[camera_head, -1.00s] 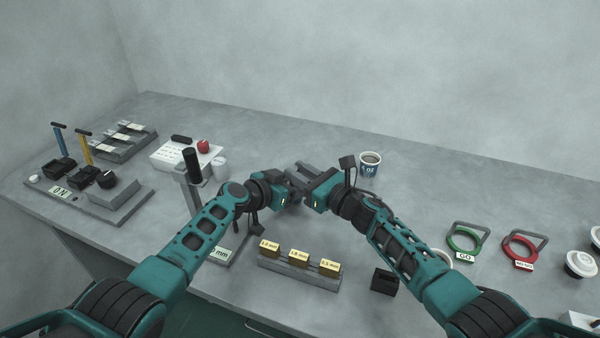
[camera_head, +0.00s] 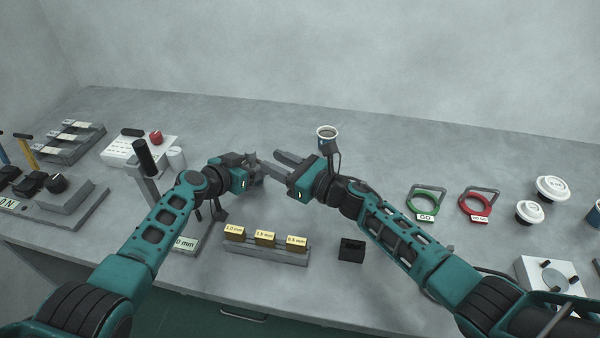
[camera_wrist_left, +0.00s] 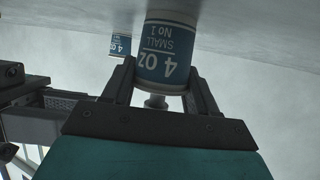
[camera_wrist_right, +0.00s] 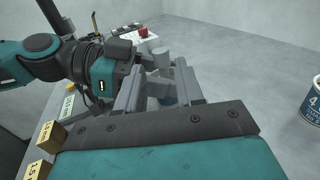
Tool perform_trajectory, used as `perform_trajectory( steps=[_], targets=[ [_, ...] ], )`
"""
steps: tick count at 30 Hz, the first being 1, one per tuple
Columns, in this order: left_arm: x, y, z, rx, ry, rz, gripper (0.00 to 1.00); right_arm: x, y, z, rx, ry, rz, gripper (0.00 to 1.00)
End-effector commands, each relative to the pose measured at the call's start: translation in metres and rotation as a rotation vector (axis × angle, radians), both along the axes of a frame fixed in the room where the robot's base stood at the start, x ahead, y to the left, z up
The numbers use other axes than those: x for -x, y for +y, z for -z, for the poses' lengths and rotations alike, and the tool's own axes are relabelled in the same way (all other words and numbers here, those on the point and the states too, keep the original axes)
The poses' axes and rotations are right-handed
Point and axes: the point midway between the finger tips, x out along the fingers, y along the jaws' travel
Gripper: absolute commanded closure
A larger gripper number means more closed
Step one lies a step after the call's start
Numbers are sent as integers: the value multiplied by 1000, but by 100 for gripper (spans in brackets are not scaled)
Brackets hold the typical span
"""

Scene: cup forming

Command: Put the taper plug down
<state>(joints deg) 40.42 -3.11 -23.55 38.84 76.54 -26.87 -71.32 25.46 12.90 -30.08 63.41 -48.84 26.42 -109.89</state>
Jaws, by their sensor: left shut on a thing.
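In the left wrist view the taper plug (camera_wrist_left: 166,50) has a blue band marked 4 OZ SMALL and a short pale stem towards my palm. My left gripper (camera_wrist_left: 160,88) is shut on it. In the head view my left gripper (camera_head: 258,170) is above the middle of the bench, and the plug cannot be made out there. My right gripper (camera_head: 280,167) is beside it on the right, its fingers apart and pointing towards it. In the right wrist view my right gripper (camera_wrist_right: 158,90) has the left gripper's parts showing between and behind its fingers.
A blue-banded 4 oz cup (camera_head: 327,135) stands behind my right gripper. In front are a brass block rack (camera_head: 265,250) and a black block (camera_head: 351,250). Green (camera_head: 427,203) and red (camera_head: 477,204) ring gauges lie at right. A dark-handled stand (camera_head: 146,165) is left.

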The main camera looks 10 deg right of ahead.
Motion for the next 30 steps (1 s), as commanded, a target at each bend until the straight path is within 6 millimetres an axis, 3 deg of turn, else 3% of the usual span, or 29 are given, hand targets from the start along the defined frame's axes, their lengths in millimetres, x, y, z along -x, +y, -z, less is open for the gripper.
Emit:
perform_trajectory(
  steps=[10,25,26,30],
  targets=[
    [-1,0,-2,1,-3,0,79,38,-38,0,1,1,0,63],
    [-1,0,-1,1,-3,0,79,43,-43,-1,-1,0,-1,63],
    [-1,0,-1,2,-2,0,41,43,-43,-1,-1,0,-1,63],
    [-1,0,-1,1,-1,0,28,43,-43,-1,-1,0,-1,63]
  ],
)
